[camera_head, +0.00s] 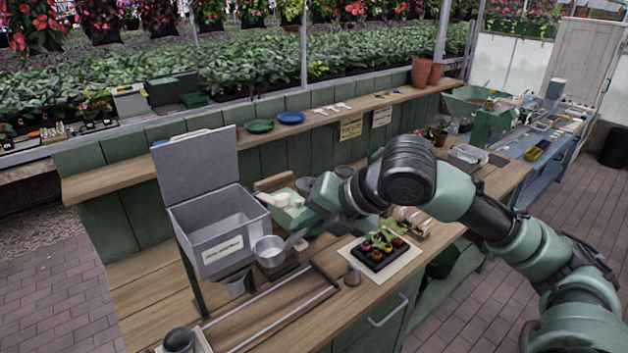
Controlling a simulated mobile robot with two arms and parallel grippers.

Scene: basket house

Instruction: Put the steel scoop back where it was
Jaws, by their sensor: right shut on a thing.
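The steel scoop (271,252), a round metal cup with a handle slanting up to the right, is in front of the grey bin's right corner. My right gripper (305,229) is shut on its handle; the fingers are small here and partly hidden by my own wrist. I cannot tell whether the scoop's cup touches the bin or the things under it. The grey bin (189,219) has its lid (195,161) raised and a white label on its front. My left gripper is not in view.
A shallow wooden tray (262,318) with metal rails lies in front of the bin. A black seedling tray (371,259) stands to the right. Bare bench (150,304) shows at left.

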